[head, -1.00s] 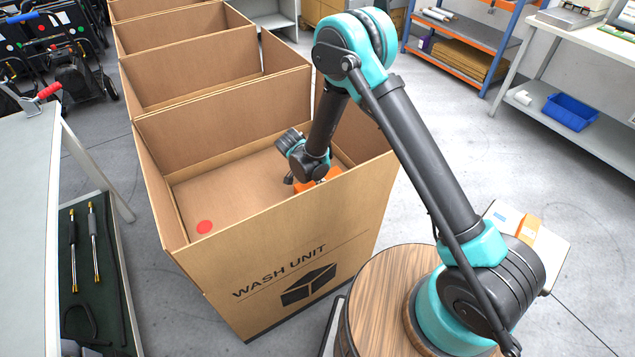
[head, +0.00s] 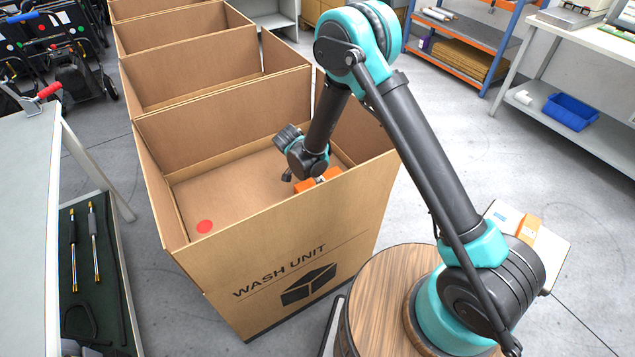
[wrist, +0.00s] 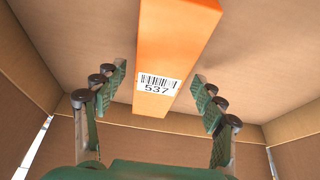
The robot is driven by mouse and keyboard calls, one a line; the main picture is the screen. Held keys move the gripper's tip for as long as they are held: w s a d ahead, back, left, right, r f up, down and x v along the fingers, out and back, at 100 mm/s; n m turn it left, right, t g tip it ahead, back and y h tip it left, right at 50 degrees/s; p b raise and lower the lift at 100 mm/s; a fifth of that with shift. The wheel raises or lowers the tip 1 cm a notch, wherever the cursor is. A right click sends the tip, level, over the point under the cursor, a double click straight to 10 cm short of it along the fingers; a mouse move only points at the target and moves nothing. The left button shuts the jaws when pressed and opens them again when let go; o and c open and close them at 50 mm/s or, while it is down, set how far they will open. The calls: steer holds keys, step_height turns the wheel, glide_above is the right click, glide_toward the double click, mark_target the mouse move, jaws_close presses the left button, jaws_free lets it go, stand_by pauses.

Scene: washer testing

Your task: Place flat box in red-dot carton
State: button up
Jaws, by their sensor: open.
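The flat box is orange with a white barcode label reading 537. In the head view the flat box (head: 304,186) shows at the right side inside the red-dot carton (head: 300,245), partly hidden by my gripper and the front wall. In the wrist view the flat box (wrist: 178,45) lies on the carton's brown floor. My gripper (wrist: 161,85) is open, with one green finger on either side of the box's near end and a gap at each side. In the head view my gripper (head: 312,180) reaches down inside the carton. The red dot (head: 205,227) is on the carton floor at front left.
Tall carton walls surround my gripper; the front wall (head: 355,215) is close to it. More open cartons (head: 195,75) stand in a row behind. The carton floor to the left is clear. A grey table (head: 25,200) stands at left.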

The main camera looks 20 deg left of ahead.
steer(key=v, duration=1)
steer(key=shift+r, duration=0.25)
